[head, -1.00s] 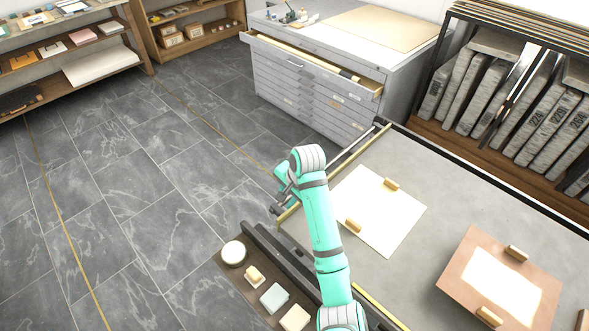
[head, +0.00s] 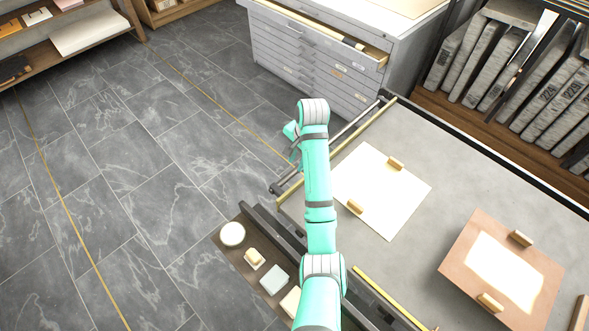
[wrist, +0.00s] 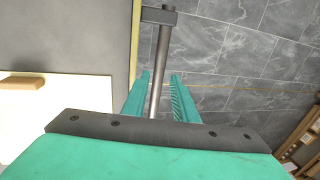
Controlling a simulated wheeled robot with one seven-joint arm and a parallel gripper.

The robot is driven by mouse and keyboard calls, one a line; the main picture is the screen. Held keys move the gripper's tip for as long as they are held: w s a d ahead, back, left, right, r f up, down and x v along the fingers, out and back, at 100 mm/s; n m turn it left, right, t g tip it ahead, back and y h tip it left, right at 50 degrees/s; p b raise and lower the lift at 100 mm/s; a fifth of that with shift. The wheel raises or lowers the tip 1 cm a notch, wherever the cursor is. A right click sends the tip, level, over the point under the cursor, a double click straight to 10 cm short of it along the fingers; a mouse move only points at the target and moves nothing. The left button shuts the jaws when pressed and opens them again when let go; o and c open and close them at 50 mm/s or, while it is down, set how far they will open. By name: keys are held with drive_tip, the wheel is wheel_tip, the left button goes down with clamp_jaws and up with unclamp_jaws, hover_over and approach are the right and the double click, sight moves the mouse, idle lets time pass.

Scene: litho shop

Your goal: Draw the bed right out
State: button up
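The bed (head: 440,165) is a wide flat grey slab at the right of the head view, with a brass-coloured strip along its left edge. A grey bar handle (head: 352,127) runs along that edge, held off it by dark end brackets. My gripper (head: 294,142) is at the bar, partly hidden behind my arm in the head view. In the wrist view my gripper (wrist: 160,84) is open. The bar (wrist: 161,55) passes lengthwise between its two teal fingers, nearer the left one, with a gap on the right. I cannot tell whether a finger touches it.
A white sheet (head: 375,185) and a copper-coloured plate (head: 500,265) lie on the bed with wooden blocks on them. A dark tray (head: 240,255) with small items is at lower centre. A grey cabinet (head: 310,60) with an open drawer stands behind. The tiled floor (head: 130,170) left is clear.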

sight(294, 171)
drive_tip(key=shift+w+a+f, duration=0.15)
drive_tip(key=shift+f, duration=0.9)
drive_tip(key=shift+w+a+f, duration=0.1)
drive_tip(key=shift+a+f, duration=0.05)
drive_tip(key=shift+f, duration=0.95)
drive_tip(key=shift+w+a+f, duration=0.15)
drive_tip(key=shift+f, duration=0.9)
clamp_jaws()
